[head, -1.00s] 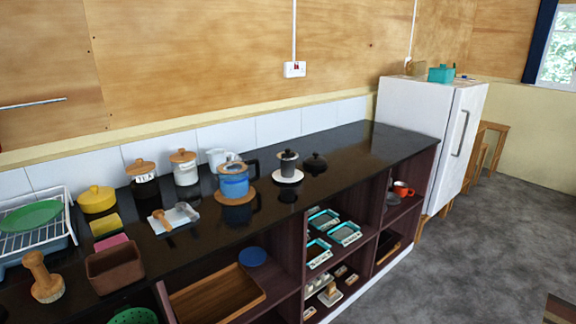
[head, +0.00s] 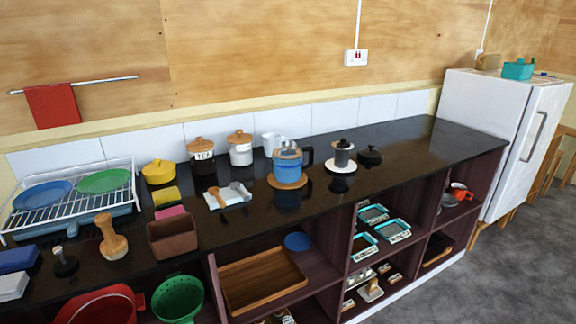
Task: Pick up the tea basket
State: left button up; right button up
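I cannot tell for sure which thing is the tea basket. A dark jar with a wooden lid and a label that seems to read TEA (head: 203,157) stands at the back of the black counter. An open brown box (head: 173,236) sits at the counter's front edge. On top of the white fridge are a small tan basket-like thing (head: 487,62) and a teal container (head: 518,70). Neither of my grippers is in view.
The black counter (head: 425,160) is clear towards the fridge (head: 500,115). A dish rack (head: 125,203) with plates stands at the left. A blue kettle (head: 288,166) stands mid-counter. Shelves below hold a wooden tray (head: 262,281) and green colander (head: 178,299).

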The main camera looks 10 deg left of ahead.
aim_at(342, 152)
jog(key=u, duration=0.45)
jog(key=i+l+u, duration=0.2)
jog(key=l+u, duration=0.2)
jog(key=l, duration=0.15)
jog(key=i+l+u, duration=0.1)
jog(key=l+u, duration=0.15)
jog(key=i+l, duration=0.1)
jog(key=l, duration=0.55)
jog(key=i+l+u, duration=0.15)
jog(key=l, duration=1.1)
jog(key=i+u, duration=0.05)
